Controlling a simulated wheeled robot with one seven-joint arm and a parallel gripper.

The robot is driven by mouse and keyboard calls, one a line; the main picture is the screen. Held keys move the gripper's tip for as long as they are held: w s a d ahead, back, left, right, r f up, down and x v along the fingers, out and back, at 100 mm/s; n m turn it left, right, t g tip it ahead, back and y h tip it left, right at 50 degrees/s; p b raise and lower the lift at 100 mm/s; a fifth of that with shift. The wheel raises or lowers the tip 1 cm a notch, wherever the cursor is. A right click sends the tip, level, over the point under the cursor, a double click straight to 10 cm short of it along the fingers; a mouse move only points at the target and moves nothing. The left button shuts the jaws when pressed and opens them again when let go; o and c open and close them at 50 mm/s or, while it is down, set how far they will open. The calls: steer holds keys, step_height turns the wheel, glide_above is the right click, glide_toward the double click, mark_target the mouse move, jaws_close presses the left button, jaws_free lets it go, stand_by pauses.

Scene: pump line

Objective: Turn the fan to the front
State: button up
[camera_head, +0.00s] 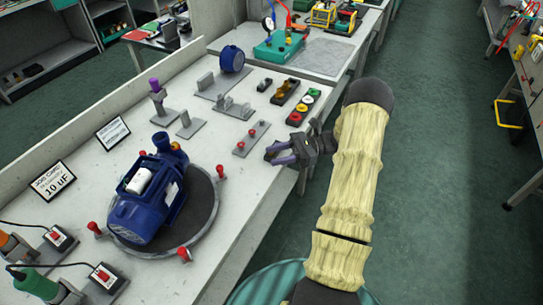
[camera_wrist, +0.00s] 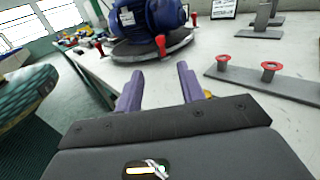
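A blue motor or pump unit (camera_head: 150,200) with a white cylinder on top lies on a dark round turntable (camera_head: 205,205) at the left of the bench. Red-topped knobs (camera_head: 184,254) stand around the turntable's rim. I cannot tell surely which end of the unit is the fan. My gripper (camera_head: 274,153) is open and empty over the bench's right edge, apart from the turntable. In the wrist view its purple fingers (camera_wrist: 160,88) are spread, with the blue unit (camera_wrist: 148,16), the turntable (camera_wrist: 135,50) and a red knob (camera_wrist: 160,44) beyond them.
A grey plate with red-topped pegs (camera_head: 250,139) lies near my gripper, and also shows in the wrist view (camera_wrist: 280,87). Small stands, coloured parts (camera_head: 303,108) and a blue round part (camera_head: 231,58) are farther back. Bare bench lies between gripper and turntable.

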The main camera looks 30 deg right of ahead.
steer(key=shift+a, duration=0.2)
steer(key=c, duration=0.6)
steer(key=a+n+g+h, duration=0.1)
steer(key=s+a+n+g+h, duration=0.1)
steer(key=a, duration=0.1)
steer(key=s+a+g+h, duration=0.1)
steer(key=a, duration=0.1)
steer(key=shift+a+r+n, duration=0.1)
steer(key=shift+r+n, duration=0.25)
steer(key=shift+n, duration=0.05)
jaws_close()
steer(key=s+a+n+g+h, duration=0.1)
steer(key=h, duration=0.1)
steer(key=s+a+n+g+h, duration=0.1)
steer(key=s+a+n+h, duration=0.2)
steer(key=s, duration=0.1)
steer(key=shift+a+r+n+g+h, duration=0.3)
steer(key=shift+a+g+h, duration=0.05)
steer(key=shift+g+h, duration=0.05)
steer(key=s+a+r+n+t+h, duration=0.3)
steer(key=s+r+n+t+h, duration=0.2)
steer(key=n, duration=0.7)
steer(key=s+h, duration=0.2)
steer(key=h, duration=0.2)
steer(key=shift+a+r+t, duration=0.15)
steer(key=shift+r+t, duration=0.1)
steer(key=shift+t, duration=0.05)
steer(key=shift+w, duration=0.1)
